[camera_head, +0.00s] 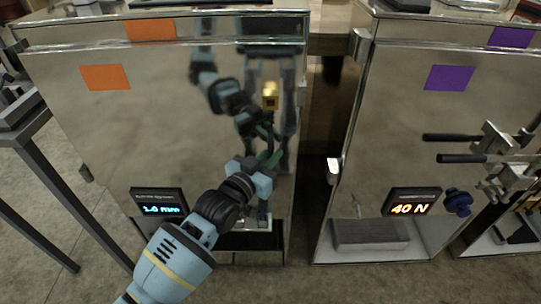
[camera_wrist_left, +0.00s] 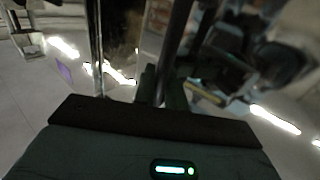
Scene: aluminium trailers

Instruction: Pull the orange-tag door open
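The orange-tag door (camera_head: 150,120) is a large, mirror-like metal panel at the left of the head view, with an orange tag (camera_head: 105,77) at its upper left. It looks shut or nearly so. A small brass-coloured fitting (camera_head: 270,95) shows near its right side. My left gripper (camera_head: 270,146) is in front of the door's right part, below the brass fitting. Its dark green fingers blend with their reflection, so I cannot tell their opening or any contact. The left wrist view shows dark fingers and a blurred upright bar (camera_wrist_left: 176,45). My right gripper is not in view.
A second orange tag (camera_head: 150,29) is on the frame above. A small display (camera_head: 160,203) sits low on the door. To the right, past a dark gap, stands a purple-tag unit (camera_head: 390,120) with a 40 N display (camera_head: 410,204). A dark metal stand (camera_head: 35,140) is at the left.

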